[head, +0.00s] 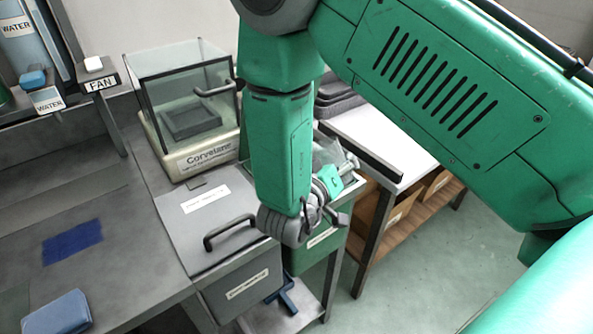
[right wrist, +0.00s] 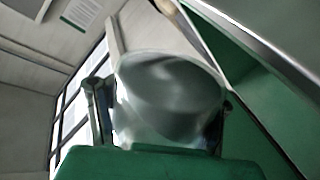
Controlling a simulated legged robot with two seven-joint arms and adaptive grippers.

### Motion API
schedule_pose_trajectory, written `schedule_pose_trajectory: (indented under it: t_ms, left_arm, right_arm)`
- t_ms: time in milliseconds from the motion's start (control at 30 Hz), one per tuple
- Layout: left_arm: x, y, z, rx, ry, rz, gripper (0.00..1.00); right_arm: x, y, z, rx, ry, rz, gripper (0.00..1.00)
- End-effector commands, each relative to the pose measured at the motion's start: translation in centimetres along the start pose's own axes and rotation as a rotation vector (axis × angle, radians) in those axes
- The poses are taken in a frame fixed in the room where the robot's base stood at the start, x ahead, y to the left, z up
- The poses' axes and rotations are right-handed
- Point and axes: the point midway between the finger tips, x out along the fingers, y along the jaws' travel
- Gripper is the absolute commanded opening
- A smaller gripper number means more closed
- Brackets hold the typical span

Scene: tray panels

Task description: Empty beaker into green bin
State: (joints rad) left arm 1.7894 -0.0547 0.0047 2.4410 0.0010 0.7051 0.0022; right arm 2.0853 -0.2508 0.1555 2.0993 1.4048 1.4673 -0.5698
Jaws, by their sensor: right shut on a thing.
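My right gripper (head: 341,172) is shut on a clear glass beaker (head: 326,151) above the green bin (head: 318,254). In the right wrist view the beaker (right wrist: 168,100) sits between the two fingers, its rounded end large and blurred. It looks tilted in the head view; its contents cannot be made out. The bin's labelled front shows below my wrist, and much of its opening is hidden by my arm. A green wall (right wrist: 240,75) shows beside the beaker in the wrist view. My left gripper is not in view.
A grey lidded bin (head: 240,285) with a black handle stands left of the green bin. A glass-sided balance (head: 200,158) stands behind it. A blue cloth (head: 72,241) and a blue folded item (head: 57,313) lie on the left bench. A white-topped table (head: 385,135) stands right.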

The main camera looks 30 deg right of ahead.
Motion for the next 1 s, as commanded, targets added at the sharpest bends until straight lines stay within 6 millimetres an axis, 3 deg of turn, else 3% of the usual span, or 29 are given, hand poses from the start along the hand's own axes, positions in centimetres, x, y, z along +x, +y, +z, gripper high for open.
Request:
schedule_pose_trajectory:
  t_ms: [267, 600, 1000]
  left_arm:
    - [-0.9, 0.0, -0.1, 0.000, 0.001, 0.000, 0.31]
    - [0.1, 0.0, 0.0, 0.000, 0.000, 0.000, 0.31]
    - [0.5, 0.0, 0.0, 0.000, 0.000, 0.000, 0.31]
  right_arm:
    - [-0.1, 0.3, -1.1, -0.184, -0.031, 0.007, 0.14]
    - [0.0, -0.2, -0.2, -0.376, -0.066, 0.012, 0.14]
    - [0.1, -0.3, 0.1, -0.477, -0.086, 0.015, 0.13]
